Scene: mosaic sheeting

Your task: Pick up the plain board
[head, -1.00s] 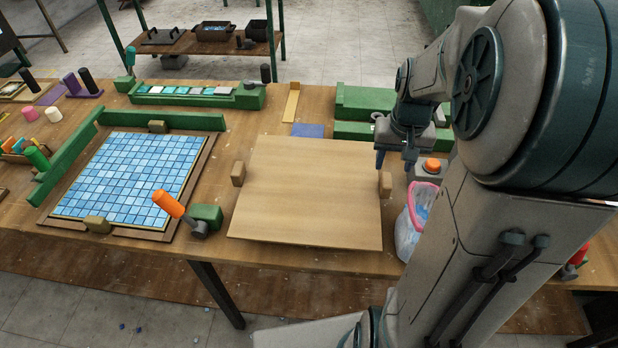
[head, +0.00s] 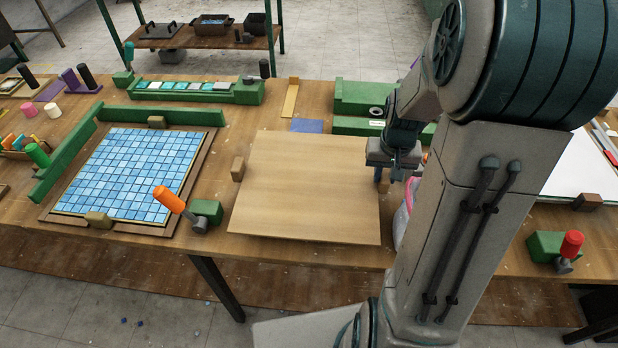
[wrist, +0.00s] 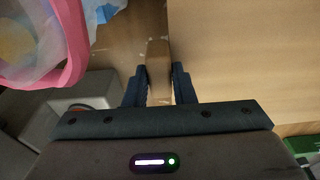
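The plain board (head: 305,190) is a bare, light-wood square sheet lying on the workbench, in the middle of the head view. A small brown wooden block (head: 238,168) is at its left edge. My gripper (head: 384,180) is low at the board's right edge. In the wrist view my gripper (wrist: 161,75) is open, with one dark finger on each side of another brown block (wrist: 158,58) beside the edge of the board (wrist: 245,65). I cannot tell whether the fingers touch this block. In the head view my gripper hides most of it.
A blue-tiled panel (head: 125,175) in a wooden frame lies to the left, with an orange-handled tool (head: 170,201) between it and the board. A pink-rimmed bag (wrist: 70,60) stands close to my gripper. Green rails (head: 370,97) are behind.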

